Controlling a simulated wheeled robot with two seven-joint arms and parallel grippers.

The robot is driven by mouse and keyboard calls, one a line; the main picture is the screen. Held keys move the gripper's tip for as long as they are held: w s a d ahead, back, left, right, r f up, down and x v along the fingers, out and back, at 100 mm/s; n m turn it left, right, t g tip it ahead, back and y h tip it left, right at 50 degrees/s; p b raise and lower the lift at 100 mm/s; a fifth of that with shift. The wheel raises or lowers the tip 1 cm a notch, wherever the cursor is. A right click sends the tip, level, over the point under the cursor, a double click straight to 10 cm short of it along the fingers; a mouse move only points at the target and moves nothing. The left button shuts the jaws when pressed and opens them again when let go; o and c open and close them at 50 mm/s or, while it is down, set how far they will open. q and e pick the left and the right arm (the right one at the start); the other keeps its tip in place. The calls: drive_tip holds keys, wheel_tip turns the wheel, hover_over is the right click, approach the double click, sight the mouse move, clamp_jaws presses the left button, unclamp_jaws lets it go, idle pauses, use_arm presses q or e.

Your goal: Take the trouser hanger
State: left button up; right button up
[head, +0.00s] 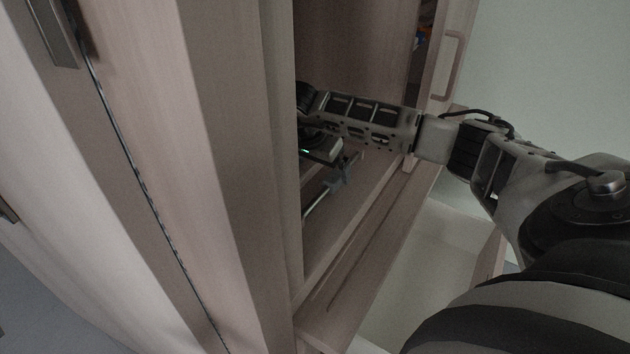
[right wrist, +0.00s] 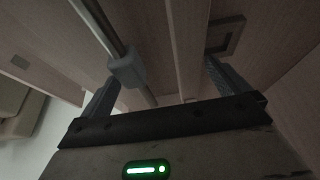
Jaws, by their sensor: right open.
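The trouser hanger shows in the head view as a thin metal bar (head: 317,206) low inside the open wardrobe, partly hidden by my right gripper. In the right wrist view, a metal bar with a grey block like a clip (right wrist: 127,70) on it looks like the same hanger. My right gripper (head: 345,172) reaches into the wardrobe just above the bar. In the right wrist view, my right gripper (right wrist: 162,72) is open, its fingers apart. The grey block lies near the left finger; I cannot tell whether they touch. My left gripper is out of view.
The wardrobe's side panel (head: 235,150) stands close left of my right arm. A door with a handle (head: 453,65) is open at the right. The wardrobe floor (head: 345,235) has a raised front edge. A square brownish frame (right wrist: 226,35) is near the right finger.

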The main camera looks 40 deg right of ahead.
drive_tip(key=c, duration=1.2)
drive_tip(key=shift+r+p, duration=2)
drive_tip(key=shift+r, duration=0.55)
drive_tip(key=shift+c, duration=0.2)
